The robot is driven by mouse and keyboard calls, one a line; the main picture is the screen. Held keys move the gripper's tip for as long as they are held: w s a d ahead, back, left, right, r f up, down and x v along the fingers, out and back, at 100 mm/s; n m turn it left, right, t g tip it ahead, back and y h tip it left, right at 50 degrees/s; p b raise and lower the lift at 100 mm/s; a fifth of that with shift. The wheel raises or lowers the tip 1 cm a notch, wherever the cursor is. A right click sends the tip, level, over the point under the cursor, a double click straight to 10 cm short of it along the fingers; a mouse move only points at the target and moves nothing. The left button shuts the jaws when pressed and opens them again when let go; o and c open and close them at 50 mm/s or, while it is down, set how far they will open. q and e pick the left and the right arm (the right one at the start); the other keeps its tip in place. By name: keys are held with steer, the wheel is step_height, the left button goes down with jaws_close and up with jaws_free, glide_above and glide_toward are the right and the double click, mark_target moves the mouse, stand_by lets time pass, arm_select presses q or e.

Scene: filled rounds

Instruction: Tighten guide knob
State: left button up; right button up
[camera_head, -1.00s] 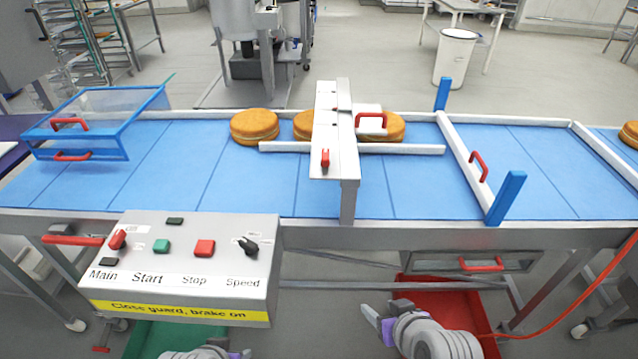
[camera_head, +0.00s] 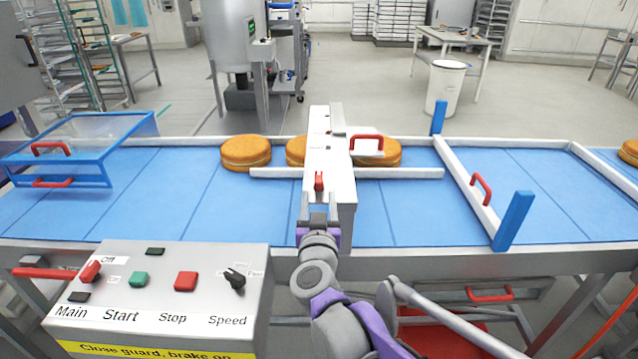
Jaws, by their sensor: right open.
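The guide knob seems to be the small red knob (camera_head: 319,181) on the near end of the white bridge (camera_head: 322,150) across the blue conveyor. A white guide rail (camera_head: 400,173) runs under the bridge. My right gripper (camera_head: 320,205) is open just below and in front of the red knob, fingers pointing at it. I cannot tell whether the fingers touch it. My left gripper is not in view.
Filled rounds (camera_head: 246,152) sit on the belt (camera_head: 140,200) behind the rail. A control box (camera_head: 165,290) stands at the front left. A blue guard (camera_head: 85,150) is at left, and a white gate with blue posts (camera_head: 512,220) at right.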

mark_target(319, 189)
steer(key=w, duration=0.7)
jaws_close()
